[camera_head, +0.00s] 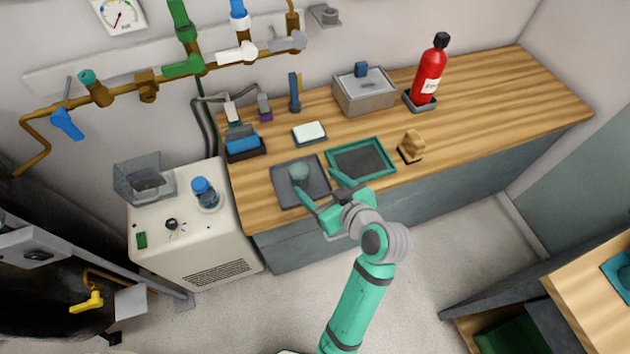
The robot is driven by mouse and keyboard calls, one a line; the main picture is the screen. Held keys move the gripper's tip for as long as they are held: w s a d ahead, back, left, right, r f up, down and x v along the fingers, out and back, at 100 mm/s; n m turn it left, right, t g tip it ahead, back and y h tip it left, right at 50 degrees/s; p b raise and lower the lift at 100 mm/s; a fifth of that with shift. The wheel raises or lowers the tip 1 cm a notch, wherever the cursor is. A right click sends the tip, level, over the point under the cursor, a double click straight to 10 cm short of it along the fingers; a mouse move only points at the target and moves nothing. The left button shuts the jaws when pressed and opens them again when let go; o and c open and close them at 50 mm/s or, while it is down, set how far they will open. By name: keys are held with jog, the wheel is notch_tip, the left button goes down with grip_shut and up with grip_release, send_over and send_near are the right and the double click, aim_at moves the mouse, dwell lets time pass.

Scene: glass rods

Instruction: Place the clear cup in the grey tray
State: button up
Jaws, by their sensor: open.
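The grey tray (286,196) is a flat dark square on the wooden counter, near its front left. A small round pale-green, see-through thing, which looks like the clear cup (299,171), stands within the tray's outline, towards its back. I cannot tell from this height if it rests fully on the tray floor. My gripper (316,181) is open, with teal fingers spread over the tray's right side. One fingertip is just in front of the cup and the other is to its right, near the green-rimmed tray. Nothing shows between the fingers.
The green-rimmed tray (388,154) lies right of the grey tray. A white block in a dark dish (309,132) is behind. A tan object (411,146), a metal box (364,92) and a red bottle (429,75) stand further right. The counter's right end is clear.

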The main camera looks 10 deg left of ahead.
jog(key=s+d+f+m+t+h, duration=0.4)
jog(key=s+d+f+m+h, duration=0.35)
jog(key=s+f, duration=0.35)
jog(key=s+d+r+m+t, duration=0.1)
jog(key=s+r, duration=0.2)
jog(key=s, duration=0.5)
jog(key=s+r+m+t+h, duration=0.1)
jog(key=s+r, duration=0.2)
jog(key=s, duration=0.6)
jog(key=shift+s+d+t, duration=0.3)
jog(key=shift+d+t, duration=0.1)
jog(key=shift+h, duration=0.25)
